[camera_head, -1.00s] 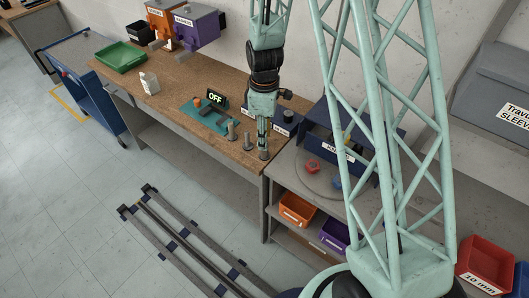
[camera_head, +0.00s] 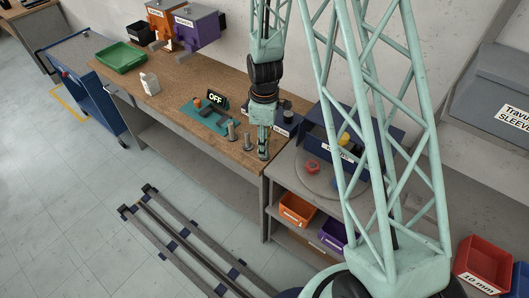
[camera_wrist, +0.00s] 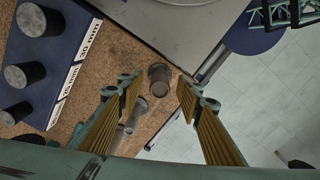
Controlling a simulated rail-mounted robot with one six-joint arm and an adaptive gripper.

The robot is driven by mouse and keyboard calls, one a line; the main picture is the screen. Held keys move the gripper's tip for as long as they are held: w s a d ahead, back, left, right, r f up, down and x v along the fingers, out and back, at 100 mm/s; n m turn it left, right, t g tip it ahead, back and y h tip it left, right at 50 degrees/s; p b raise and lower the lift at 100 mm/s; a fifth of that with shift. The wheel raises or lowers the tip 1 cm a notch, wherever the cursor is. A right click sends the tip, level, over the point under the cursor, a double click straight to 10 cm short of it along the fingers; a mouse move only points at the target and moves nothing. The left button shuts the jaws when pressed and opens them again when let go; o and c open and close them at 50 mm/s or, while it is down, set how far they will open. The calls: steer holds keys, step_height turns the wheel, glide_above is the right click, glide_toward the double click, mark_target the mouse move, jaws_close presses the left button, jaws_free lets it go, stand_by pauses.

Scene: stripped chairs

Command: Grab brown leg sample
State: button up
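My gripper (camera_head: 263,152) points down over the front right corner of the wooden bench in the head view. In the wrist view my gripper (camera_wrist: 158,92) is open, with ribbed brownish pads. A brownish-grey leg sample (camera_wrist: 160,76) stands on the bench just beyond the fingertips, centred in the gap and apparently not gripped. Another grey leg sample (camera_wrist: 138,106) stands behind it, nearer the left finger. In the head view two grey leg samples (camera_head: 231,131) (camera_head: 247,141) stand left of my gripper. My fingers largely cover the sample at the corner there. Brown is hard to tell from grey.
A teal fixture (camera_head: 207,118) with an "OFF" sign (camera_head: 215,97) is on the bench. A grey table with a red knob (camera_head: 312,166) adjoins right.

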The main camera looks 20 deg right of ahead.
steer(key=shift+f, duration=0.9)
steer(key=c, duration=1)
